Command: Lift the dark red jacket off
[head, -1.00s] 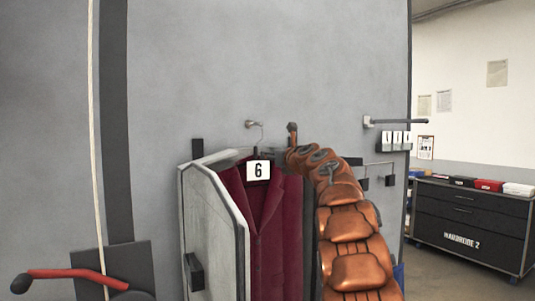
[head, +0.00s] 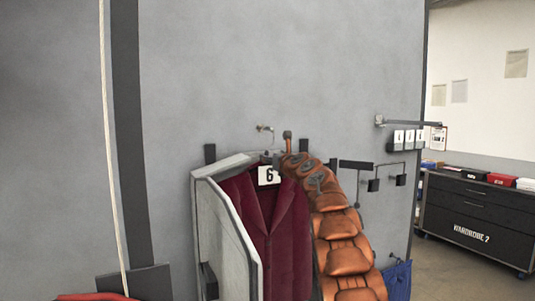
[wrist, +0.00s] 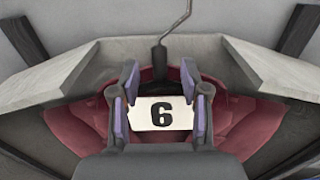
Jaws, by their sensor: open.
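The dark red jacket (head: 280,230) hangs upright in the head view, below a metal wall hook (head: 265,128). A white tag with a black 6 (head: 269,175) sits at its collar. In the wrist view the jacket (wrist: 245,135) spreads to both sides, and a thin hanger hook (wrist: 161,50) rises above it. My gripper (wrist: 165,95) is open, its purple-padded fingers apart on either side of the tag (wrist: 160,114). I cannot tell whether they touch anything. In the head view the gripper is hard to make out, and the jacket's right side is partly hidden.
A pale grey angled panel (head: 225,225) stands close at the jacket's left. The wrist view shows pale slabs (wrist: 55,75) on both sides. At right are a wall rail (head: 410,122) with tags, black hanging fittings (head: 374,185), blue cloth (head: 398,280) and a dark drawer chest (head: 475,220).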

